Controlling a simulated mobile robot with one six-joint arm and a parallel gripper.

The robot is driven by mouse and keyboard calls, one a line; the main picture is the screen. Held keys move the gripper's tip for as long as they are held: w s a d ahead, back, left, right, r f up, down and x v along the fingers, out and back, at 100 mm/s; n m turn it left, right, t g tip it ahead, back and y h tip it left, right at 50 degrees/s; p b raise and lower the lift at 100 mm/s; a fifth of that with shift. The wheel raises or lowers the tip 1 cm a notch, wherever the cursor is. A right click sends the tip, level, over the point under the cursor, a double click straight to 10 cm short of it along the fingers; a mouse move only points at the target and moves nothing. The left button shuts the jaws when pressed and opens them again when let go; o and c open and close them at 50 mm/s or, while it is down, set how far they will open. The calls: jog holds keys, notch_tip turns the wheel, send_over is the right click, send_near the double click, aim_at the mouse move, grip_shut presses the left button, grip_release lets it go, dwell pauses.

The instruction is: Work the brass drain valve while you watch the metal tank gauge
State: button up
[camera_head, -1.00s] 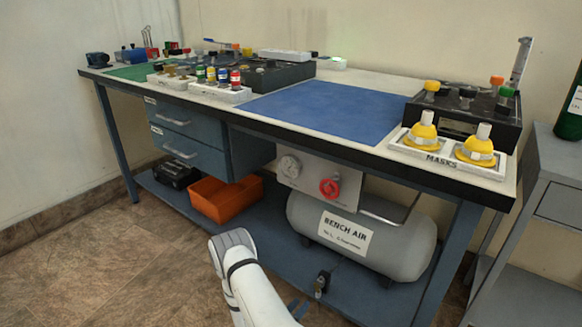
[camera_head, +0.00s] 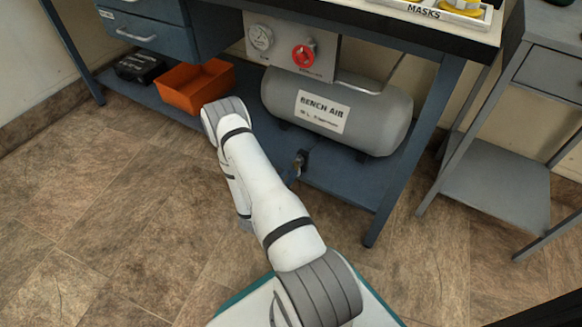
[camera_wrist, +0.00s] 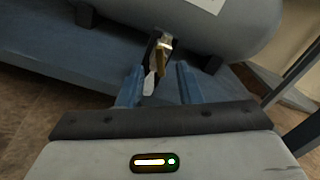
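The brass drain valve (camera_wrist: 157,58) hangs in front of the grey tank (camera_wrist: 240,25) in the wrist view, with a dark part around it. It shows small in the head view (camera_head: 298,165) below the tank's front. My gripper (camera_wrist: 159,80) is open, its two blue fingers apart, with the valve between and just beyond the fingertips. I cannot tell whether a finger touches it. In the head view my arm hides most of the gripper. The round metal gauge (camera_head: 260,38) is on the grey panel above the tank; its reading is too small to make out.
A red knob (camera_head: 303,55) sits right of the gauge. An orange bin (camera_head: 190,88) and a dark case (camera_head: 138,68) stand on the blue lower shelf (camera_head: 335,185). A bench leg (camera_head: 415,150) stands right of the tank. The floor in front is clear.

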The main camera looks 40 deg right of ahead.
aim_at(295, 167)
jog(key=shift+b+x, duration=0.4)
jog(key=shift+x, duration=1.25)
jog(key=shift+c, duration=0.2)
grip_shut()
